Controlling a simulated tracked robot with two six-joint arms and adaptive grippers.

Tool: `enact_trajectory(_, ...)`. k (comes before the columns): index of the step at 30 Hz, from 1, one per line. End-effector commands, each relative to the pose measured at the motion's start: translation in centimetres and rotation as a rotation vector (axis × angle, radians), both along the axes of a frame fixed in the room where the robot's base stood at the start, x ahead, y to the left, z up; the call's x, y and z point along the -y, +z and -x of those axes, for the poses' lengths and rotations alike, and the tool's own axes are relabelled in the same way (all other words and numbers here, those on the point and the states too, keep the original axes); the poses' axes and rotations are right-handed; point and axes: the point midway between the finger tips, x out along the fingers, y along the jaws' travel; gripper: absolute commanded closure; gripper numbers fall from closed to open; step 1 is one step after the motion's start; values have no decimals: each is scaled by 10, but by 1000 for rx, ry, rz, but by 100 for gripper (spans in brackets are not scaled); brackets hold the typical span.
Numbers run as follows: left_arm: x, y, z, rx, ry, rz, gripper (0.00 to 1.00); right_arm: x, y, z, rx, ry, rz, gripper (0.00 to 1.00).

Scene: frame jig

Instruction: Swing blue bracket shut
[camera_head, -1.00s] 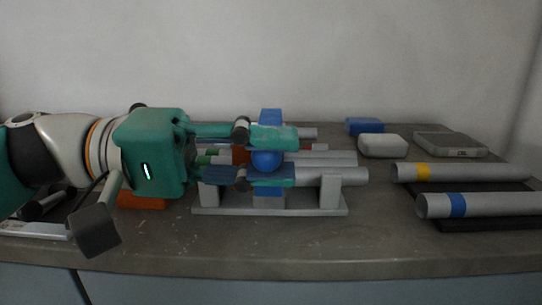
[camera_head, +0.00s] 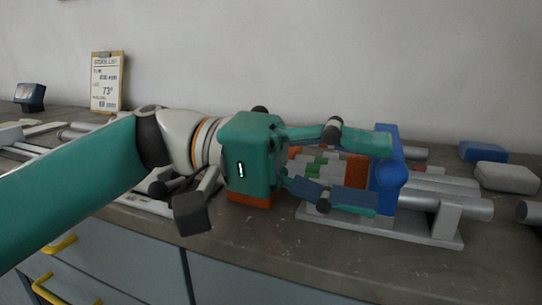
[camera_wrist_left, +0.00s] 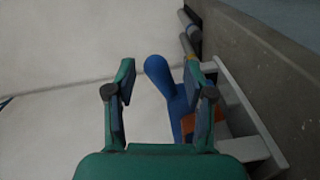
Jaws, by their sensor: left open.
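I cannot tell whether either finger touches the bracket. My right gripper is not in view.
Grey tubes (camera_head: 470,206) lie in the jig, and an orange-brown block (camera_head: 355,170) sits behind the bracket. A blue box (camera_head: 483,152) and a pale box (camera_head: 505,178) lie at the right. A sign on a clipboard (camera_head: 106,82) leans at the back left. The front bench edge is clear.

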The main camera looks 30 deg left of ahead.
Motion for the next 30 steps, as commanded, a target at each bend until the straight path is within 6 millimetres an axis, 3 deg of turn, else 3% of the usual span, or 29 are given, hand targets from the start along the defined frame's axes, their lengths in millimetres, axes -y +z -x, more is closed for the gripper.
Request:
enact_trajectory(6,-43,0,6,-2,7,-1,47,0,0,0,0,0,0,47)
enact_trajectory(13,-76,1,14,-2,3,-2,47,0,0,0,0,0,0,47)
enact_trajectory(19,-88,2,17,-2,-1,-3,47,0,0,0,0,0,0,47)
enact_trajectory(30,-88,1,18,-2,-2,-2,47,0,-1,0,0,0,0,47)
